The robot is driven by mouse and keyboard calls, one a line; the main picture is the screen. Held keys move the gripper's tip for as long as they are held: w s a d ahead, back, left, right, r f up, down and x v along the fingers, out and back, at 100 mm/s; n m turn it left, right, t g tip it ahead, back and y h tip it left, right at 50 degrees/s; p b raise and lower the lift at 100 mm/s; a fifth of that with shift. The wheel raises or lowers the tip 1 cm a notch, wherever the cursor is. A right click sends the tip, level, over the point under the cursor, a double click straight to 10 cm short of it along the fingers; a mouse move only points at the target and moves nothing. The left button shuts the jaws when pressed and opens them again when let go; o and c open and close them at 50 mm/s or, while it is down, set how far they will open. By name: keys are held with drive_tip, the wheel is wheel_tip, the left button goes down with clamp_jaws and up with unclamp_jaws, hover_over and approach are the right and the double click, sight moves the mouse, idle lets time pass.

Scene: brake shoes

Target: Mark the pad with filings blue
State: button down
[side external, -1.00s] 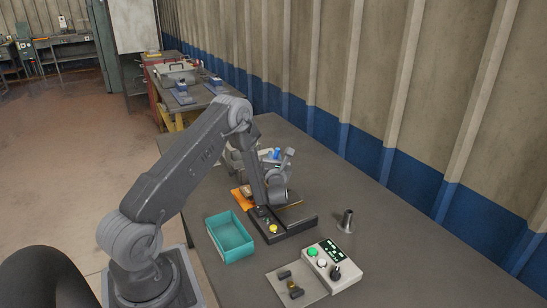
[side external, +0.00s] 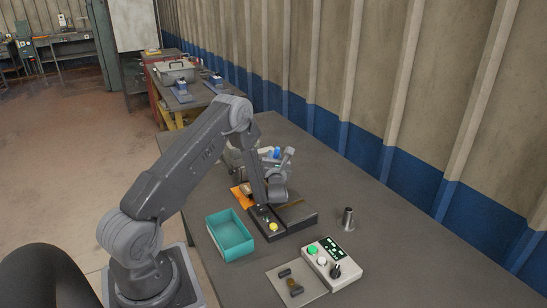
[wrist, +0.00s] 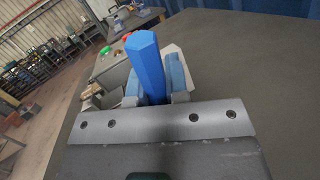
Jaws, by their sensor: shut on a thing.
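My gripper (wrist: 154,82) is shut on a blue marker (wrist: 142,52), which stands out beyond the light-blue fingertips in the wrist view. In the side view a small blue part (side external: 276,153) shows at the gripper end, behind my wrist. An orange piece (side external: 241,197) lies under and left of my wrist, with a small brownish part (side external: 249,188) near it. My arm partly hides both. I cannot make out filings on any pad, nor whether the marker touches anything.
A dark fixture (side external: 297,217) with a yellow button (side external: 273,226) lies below my wrist. A teal bin (side external: 230,236) stands left of it, a metal cup (side external: 347,219) right. A control box (side external: 332,263) and a plate (side external: 313,291) are in front. The table's right side is clear.

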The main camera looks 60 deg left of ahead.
drive_tip(key=shift+f, duration=0.3)
drive_tip(key=shift+d, duration=1.95)
idle(2.7)
drive_tip(key=shift+r, duration=0.1)
wheel_tip(320, 180, up, 7)
idle(0.9)
idle(0.4)
drive_tip(key=d+f+m+t+h, duration=0.2)
drive_tip(key=d+m+t+h, duration=0.2)
drive_tip(key=d, duration=0.7)
drive_tip(key=d+f+m+t+h, duration=0.1)
drive_tip(key=d+m+t+h, duration=0.3)
drive_tip(key=d+h, duration=0.4)
drive_tip(key=d+f+m+t+h, duration=0.2)
drive_tip(key=d+m+h, duration=0.3)
drive_tip(key=d, duration=1.1)
drive_tip(key=shift+s+d+f+t+h, duration=0.15)
drive_tip(key=shift+t+h, duration=0.15)
drive_tip(key=shift+t, duration=0.15)
drive_tip(key=shift+d+f+t+h, duration=0.15)
drive_tip(key=shift+t+h, duration=0.15)
drive_tip(key=shift+t, duration=0.15)
drive_tip(key=shift+a, duration=0.1)
